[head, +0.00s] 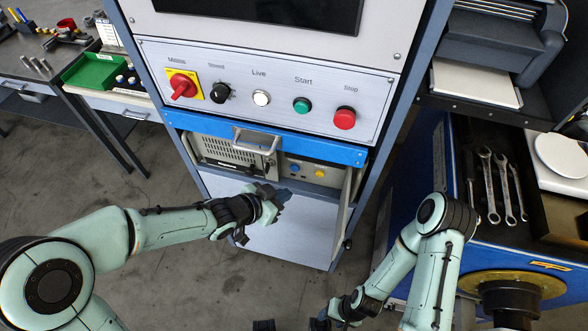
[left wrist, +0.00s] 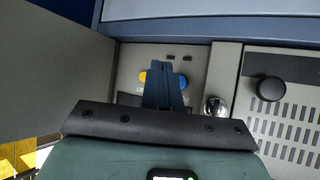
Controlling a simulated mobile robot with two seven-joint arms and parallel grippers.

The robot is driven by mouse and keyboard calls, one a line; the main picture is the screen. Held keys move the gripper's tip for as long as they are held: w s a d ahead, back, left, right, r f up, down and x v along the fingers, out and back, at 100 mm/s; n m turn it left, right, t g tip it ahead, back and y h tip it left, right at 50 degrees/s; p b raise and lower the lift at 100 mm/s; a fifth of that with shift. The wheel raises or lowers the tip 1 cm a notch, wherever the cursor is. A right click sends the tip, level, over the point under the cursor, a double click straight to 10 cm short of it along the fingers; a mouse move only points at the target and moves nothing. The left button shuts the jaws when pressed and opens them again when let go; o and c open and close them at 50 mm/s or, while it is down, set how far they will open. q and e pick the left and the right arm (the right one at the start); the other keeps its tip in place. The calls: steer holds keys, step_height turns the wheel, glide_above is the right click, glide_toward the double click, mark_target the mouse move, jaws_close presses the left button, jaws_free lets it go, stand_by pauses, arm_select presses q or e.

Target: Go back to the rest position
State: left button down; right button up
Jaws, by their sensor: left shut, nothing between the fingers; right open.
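My left gripper (head: 283,196) is shut and empty in front of the open lower bay of the control cabinet. In the left wrist view its closed fingers (left wrist: 165,84) overlap a panel with a yellow button (left wrist: 143,77) and a blue button (left wrist: 183,80); I cannot tell whether they touch it. My right gripper (head: 291,324) is open at the bottom edge of the head view, low and clear of the cabinet. Its fingers are partly cut off by the frame.
The cabinet's control panel (head: 262,70) has a red switch (head: 184,86), a green button (head: 302,105) and a red button (head: 344,118). The lower bay door (head: 346,205) stands open at right. A blue bench with wrenches (head: 490,180) is at right. Grey floor is free at left.

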stand_by(0.6)
arm_select(q)
steer(key=s+a+f+n+g+y, duration=0.1)
steer(key=s+a+f+n, duration=0.15)
steer(key=f, duration=0.45)
steer(key=s+a+f+n+g+y, duration=0.1)
steer(key=s+a+f+n+g, duration=0.2)
steer(key=f, duration=0.4)
steer(key=s+a+f+n+y, duration=0.1)
steer(key=s+a+f+n, duration=0.2)
steer(key=f, duration=0.5)
steer(key=s+a+f+n+g, duration=0.1)
steer(key=s+f, duration=0.3)
steer(key=s, duration=0.4)
steer(key=s+a+f+n+g+y+p, duration=0.1)
steer(key=s+f+n+g, duration=0.2)
steer(key=s, duration=0.5)
step_height(320, 180, down, 2)
steer(key=shift+s+a+n+y, duration=0.3)
steer(key=shift+a+n, duration=0.1)
steer(key=shift+n, duration=0.15)
